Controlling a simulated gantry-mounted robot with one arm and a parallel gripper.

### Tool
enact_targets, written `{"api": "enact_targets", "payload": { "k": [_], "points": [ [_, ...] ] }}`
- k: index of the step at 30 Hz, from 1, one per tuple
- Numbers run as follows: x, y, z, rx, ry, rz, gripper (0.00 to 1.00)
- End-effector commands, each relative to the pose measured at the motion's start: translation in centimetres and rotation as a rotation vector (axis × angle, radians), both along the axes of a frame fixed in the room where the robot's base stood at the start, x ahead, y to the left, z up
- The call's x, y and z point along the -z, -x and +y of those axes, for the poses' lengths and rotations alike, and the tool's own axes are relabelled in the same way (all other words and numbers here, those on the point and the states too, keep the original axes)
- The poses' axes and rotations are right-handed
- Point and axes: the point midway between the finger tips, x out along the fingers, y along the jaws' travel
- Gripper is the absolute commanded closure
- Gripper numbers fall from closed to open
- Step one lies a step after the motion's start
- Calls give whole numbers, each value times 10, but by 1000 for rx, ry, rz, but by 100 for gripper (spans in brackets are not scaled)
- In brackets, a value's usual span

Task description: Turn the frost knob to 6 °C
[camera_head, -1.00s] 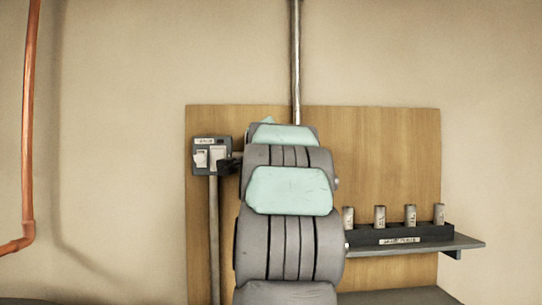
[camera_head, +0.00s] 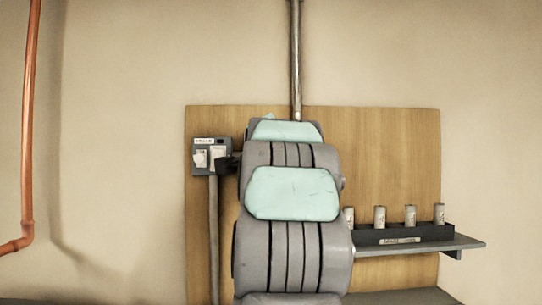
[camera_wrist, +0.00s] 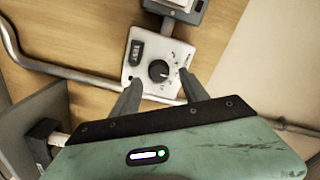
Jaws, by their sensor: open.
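The frost knob (camera_wrist: 158,71) is a small round black knob on a white plate with dark scale marks, in the wrist view. The marks are too small to read, and I cannot tell which value it points at. My gripper (camera_wrist: 159,77) is open, its two grey fingers spread to the left and right of the knob. The knob shows in the gap between the fingertips, with nothing gripped. I cannot tell how far the tips are from the plate. In the head view my arm hides the knob.
A dark module (camera_wrist: 137,50) sits beside the knob on its plate. A grey switch box (camera_head: 198,170) with white switches is on the wooden board (camera_head: 380,150). A metal pipe (camera_wrist: 60,70) runs close by. A shelf (camera_head: 465,243) at right holds several pale cylinders in a dark rack.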

Motion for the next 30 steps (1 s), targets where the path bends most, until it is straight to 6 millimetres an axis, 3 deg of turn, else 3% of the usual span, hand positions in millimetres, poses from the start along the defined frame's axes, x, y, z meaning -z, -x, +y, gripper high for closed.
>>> {"api": "enact_targets", "payload": {
  "k": [9, 13, 18, 30],
  "points": [
    [3, 63, -3, 1, 0, -3, 48],
    [2, 79, -4, 0, 0, -1, 48],
    [2, 89, -4, 0, 0, 2, 48],
    [2, 89, -4, 0, 0, 4, 48]
  ]
}}
